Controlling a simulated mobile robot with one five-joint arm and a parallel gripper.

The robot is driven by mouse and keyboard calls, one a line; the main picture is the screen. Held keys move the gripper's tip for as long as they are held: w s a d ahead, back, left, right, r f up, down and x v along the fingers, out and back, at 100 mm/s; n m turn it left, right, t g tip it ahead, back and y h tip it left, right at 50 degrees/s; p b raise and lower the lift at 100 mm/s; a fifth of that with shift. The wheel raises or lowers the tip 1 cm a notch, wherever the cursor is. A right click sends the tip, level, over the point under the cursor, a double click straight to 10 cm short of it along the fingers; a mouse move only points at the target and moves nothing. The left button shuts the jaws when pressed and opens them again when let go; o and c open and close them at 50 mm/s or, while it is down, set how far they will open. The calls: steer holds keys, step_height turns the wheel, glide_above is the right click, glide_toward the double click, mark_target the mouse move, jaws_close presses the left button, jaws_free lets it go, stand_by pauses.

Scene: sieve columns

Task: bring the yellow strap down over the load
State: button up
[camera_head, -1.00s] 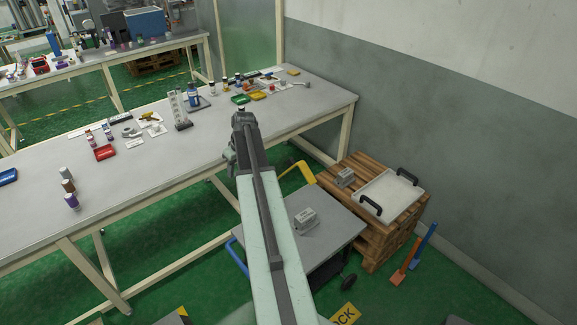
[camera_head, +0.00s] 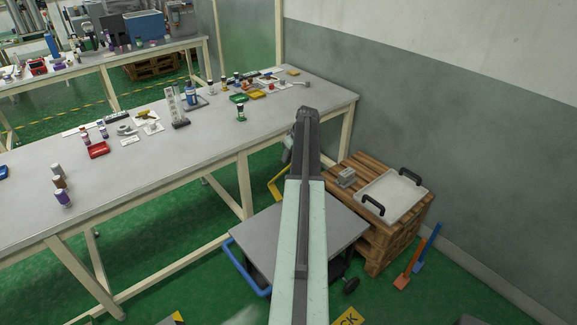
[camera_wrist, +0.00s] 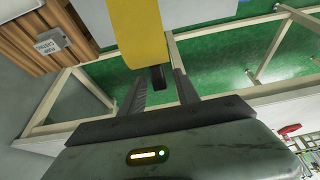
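The yellow strap (camera_head: 272,188) shows in the camera_head view as a bent yellow piece at the far edge of the grey cart (camera_head: 258,232), partly hidden by my arm. In the camera_wrist view the yellow strap (camera_wrist: 136,32) is large and close, with a dark piece at its lower end. My gripper (camera_wrist: 160,82) is open there, its two dark fingers apart, with the strap's end in line with the gap. Whether they touch it I cannot tell. The load on the cart is hidden behind my arm in the camera_head view.
A wooden pallet stack (camera_head: 377,238) stands right of the cart, with a small grey block (camera_head: 346,177) and a white tray with black handles (camera_head: 393,196). A long workbench (camera_head: 150,165) with bottles and small trays stands on the left. An orange and a blue bar (camera_head: 414,262) lean near the wall.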

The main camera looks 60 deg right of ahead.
steer(key=shift+b+x, duration=0.3)
steer(key=shift+x, duration=0.6)
steer(key=shift+r, duration=0.1)
jaws_close()
stand_by(0.5)
